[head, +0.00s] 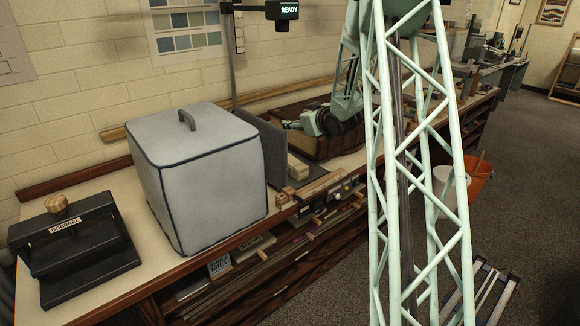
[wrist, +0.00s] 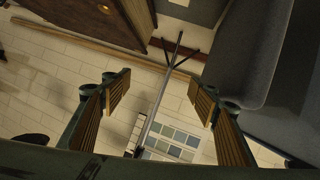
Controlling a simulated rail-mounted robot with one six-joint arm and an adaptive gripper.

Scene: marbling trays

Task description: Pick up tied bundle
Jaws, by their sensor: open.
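I cannot make out a tied bundle for certain in either view. A small stack of pale blocks (head: 298,168) sits on the bench beside the grey upright panel; I cannot tell whether it is tied. My gripper (head: 303,124) is over the brown wooden case at the back of the bench, partly hidden by its own arm. In the wrist view my gripper (wrist: 162,78) has its two wood-faced fingers wide apart. Nothing is between them; the wall and a thin pole show beyond.
A large grey covered box (head: 205,185) stands left of the panel. A black press (head: 75,250) is at the far left. The brown case (head: 345,146) fills the back of the bench. A pole (head: 232,60) rises behind the covered box. An orange bucket (head: 480,183) stands on the floor.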

